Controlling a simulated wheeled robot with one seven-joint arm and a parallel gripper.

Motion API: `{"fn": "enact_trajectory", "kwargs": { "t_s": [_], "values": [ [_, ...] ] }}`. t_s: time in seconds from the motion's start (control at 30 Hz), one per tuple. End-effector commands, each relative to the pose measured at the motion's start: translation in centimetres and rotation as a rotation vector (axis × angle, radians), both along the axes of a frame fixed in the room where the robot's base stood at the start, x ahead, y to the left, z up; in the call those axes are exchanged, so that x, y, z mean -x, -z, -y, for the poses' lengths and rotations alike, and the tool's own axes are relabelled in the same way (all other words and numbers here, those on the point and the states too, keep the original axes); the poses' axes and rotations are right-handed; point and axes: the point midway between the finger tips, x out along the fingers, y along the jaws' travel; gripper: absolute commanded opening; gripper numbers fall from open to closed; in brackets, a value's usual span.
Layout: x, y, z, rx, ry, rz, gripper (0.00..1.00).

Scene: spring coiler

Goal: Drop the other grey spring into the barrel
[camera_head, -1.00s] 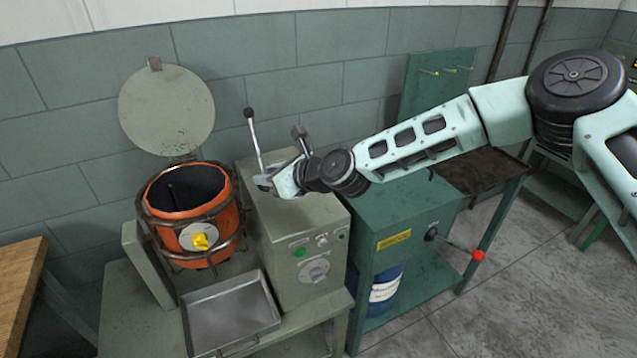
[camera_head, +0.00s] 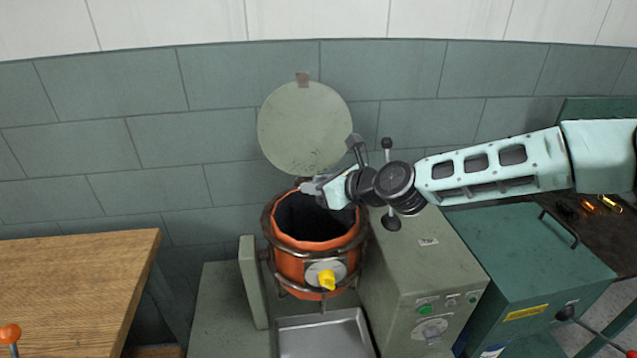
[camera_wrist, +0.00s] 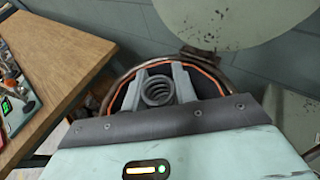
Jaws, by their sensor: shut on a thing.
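My gripper (camera_head: 312,189) is over the open mouth of the orange barrel (camera_head: 290,262), at its back rim in the head view. In the wrist view my gripper (camera_wrist: 158,90) is shut on a grey spring (camera_wrist: 157,89), with one finger on each side of it. The barrel's orange rim (camera_wrist: 208,76) shows behind the fingers. The spring is too small to make out in the head view. The barrel's inside is dark, and its contents cannot be seen.
The round lid (camera_head: 303,128) stands raised behind the barrel. A metal tray (camera_head: 325,335) lies in front. A wooden table (camera_head: 75,285) is at the left.

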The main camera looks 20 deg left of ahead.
Motion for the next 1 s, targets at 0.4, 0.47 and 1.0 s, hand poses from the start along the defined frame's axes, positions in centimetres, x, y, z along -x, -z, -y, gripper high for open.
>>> {"fn": "enact_trajectory", "kwargs": {
  "t_s": [0.4,0.47,1.0],
  "values": [
    [0.0,4.6,-0.1,-0.001,0.000,0.001,0.05],
    [0.0,4.9,0.0,-0.001,0.000,0.001,0.05],
    [0.0,5.0,0.0,-0.001,0.000,0.000,0.53]
  ]
}}
